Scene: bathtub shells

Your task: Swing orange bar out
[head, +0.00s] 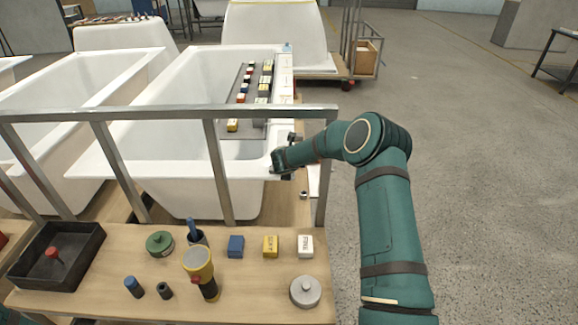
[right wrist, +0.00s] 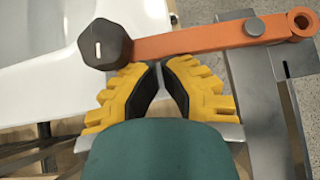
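The orange bar (right wrist: 205,40) lies across the upper part of the right wrist view. Its right end is a round eye (right wrist: 300,22) beside a grey metal bracket (right wrist: 272,90). A dark hexagonal knob (right wrist: 105,45) sits on its left end. My right gripper (right wrist: 162,66), with yellow fingers and black pads, is just below the bar. Its fingertips are together with nothing visible between them; whether they touch the bar is unclear. In the head view my right gripper (head: 279,162) is at the near right corner of the white tub; the bar cannot be made out there. My left gripper is not in view.
The white bathtub shell (head: 185,190) stands beyond a grey metal rail (head: 160,113). A tray (head: 228,92) with small blocks rests over the tub. A wooden bench (head: 110,285) in front holds blocks, a yellow-topped tool and a black bin.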

